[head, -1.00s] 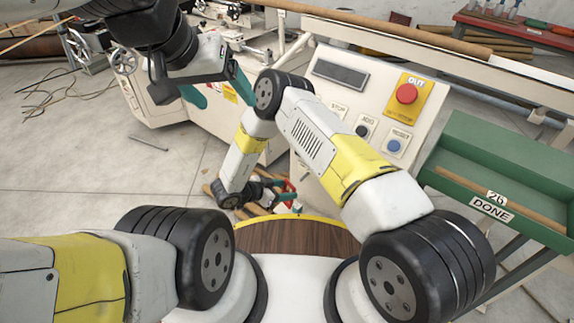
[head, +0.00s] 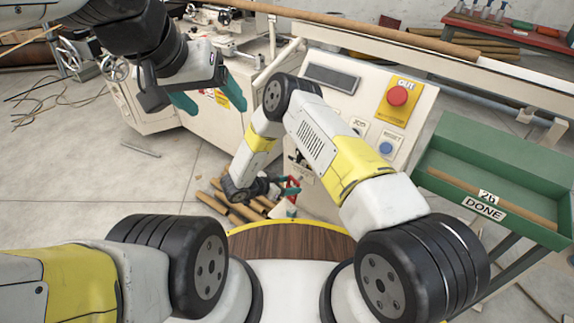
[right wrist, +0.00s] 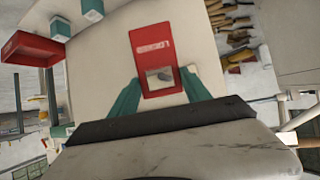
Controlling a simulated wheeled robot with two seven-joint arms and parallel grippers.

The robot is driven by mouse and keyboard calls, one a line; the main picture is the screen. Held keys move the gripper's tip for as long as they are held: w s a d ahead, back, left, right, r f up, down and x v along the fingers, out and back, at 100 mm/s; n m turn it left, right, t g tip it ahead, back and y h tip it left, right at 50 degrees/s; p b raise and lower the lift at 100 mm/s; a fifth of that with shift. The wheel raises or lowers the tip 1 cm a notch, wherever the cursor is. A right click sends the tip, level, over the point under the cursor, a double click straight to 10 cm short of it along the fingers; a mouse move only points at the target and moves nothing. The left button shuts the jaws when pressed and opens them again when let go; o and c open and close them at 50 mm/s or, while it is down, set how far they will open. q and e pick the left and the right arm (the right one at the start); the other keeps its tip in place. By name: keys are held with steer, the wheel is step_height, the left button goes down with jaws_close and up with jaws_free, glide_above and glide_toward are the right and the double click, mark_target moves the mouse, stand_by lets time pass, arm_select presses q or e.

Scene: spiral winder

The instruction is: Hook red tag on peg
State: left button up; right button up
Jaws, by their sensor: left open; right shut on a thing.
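The red tag (right wrist: 152,48) with white lettering is held between the two teal fingers of my right gripper (right wrist: 159,76) in the right wrist view. A cut-out shows at its gripper end, and a pale surface lies behind it. In the head view my right gripper (head: 289,189) and the small red tag (head: 293,182) are low in front of the pale machine cabinet (head: 322,200). I cannot make out the peg for certain; a small dark fitting (head: 298,158) on the cabinet is partly hidden by my arm. My left gripper (head: 208,98) is open and empty, upper left.
The control panel with its red button (head: 397,96) stands beyond my right arm. A green DONE tray (head: 470,160) is at the right. Brown tubes (head: 240,207) lie on the floor near my right gripper. Floor at the left is mostly clear, with loose cables.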

steer(key=shift+w+d, duration=0.5)
steer(key=shift+w, duration=0.2)
steer(key=shift+w+d+f, duration=0.35)
steer(key=shift+w+f, duration=0.15)
steer(key=shift+w, duration=0.05)
steer(key=o, duration=1.5)
steer(key=shift+c, duration=0.2)
